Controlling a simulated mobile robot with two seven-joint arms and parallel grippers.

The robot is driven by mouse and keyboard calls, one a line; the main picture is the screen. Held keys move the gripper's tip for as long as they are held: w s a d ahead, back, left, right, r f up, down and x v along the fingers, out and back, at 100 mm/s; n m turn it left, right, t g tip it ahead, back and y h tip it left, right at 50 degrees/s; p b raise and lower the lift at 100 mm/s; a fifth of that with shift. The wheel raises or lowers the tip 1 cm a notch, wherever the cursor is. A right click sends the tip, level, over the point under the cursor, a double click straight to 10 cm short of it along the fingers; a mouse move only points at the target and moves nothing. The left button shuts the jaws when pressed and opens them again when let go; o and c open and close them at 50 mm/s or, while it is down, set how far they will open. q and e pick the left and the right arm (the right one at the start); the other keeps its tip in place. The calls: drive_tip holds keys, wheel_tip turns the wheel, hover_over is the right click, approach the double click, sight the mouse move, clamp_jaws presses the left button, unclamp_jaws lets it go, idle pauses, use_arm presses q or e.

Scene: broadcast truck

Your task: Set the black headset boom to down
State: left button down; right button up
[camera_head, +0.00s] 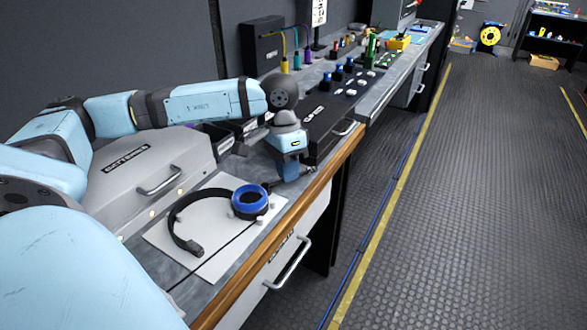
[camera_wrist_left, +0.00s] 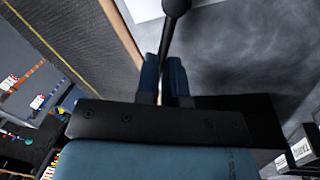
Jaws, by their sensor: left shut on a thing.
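The black headset (camera_head: 190,205) lies on a white mat on the grey counter, with a blue-ringed ear cup (camera_head: 249,200) at its right end. My left gripper (camera_head: 290,178) is just right of the ear cup, low over the counter near the wooden front edge. In the left wrist view, its two dark blue fingers (camera_wrist_left: 164,78) are shut on the thin black boom (camera_wrist_left: 168,38), which ends in a dark rounded part at the top. My right gripper is out of view.
A grey case marked "BATTERIES" (camera_head: 150,165) stands behind the mat. A black panel (camera_head: 320,125) and several blue-knobbed controls lie farther along the counter. A drawer with a metal handle (camera_head: 288,264) is below the wooden edge (camera_head: 275,238). The floor at right is clear.

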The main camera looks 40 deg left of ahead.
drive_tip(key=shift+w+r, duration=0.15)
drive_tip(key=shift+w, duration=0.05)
use_arm(q)
drive_tip(key=c, duration=1.2)
unclamp_jaws()
drive_tip(key=shift+s, duration=0.1)
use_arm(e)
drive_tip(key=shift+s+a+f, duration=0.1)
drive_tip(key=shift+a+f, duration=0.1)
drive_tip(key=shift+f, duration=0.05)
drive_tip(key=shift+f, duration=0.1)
use_arm(q)
drive_tip(key=a+r, duration=0.1)
drive_tip(key=r, duration=0.3)
drive_tip(key=r+p, duration=0.1)
drive_tip(key=r, duration=0.4)
drive_tip(key=a+r+p, duration=0.1)
drive_tip(key=r, duration=0.3)
drive_tip(key=shift+w+a+r, duration=0.25)
drive_tip(key=shift+w+a, duration=0.1)
drive_tip(key=shift+w, duration=0.05)
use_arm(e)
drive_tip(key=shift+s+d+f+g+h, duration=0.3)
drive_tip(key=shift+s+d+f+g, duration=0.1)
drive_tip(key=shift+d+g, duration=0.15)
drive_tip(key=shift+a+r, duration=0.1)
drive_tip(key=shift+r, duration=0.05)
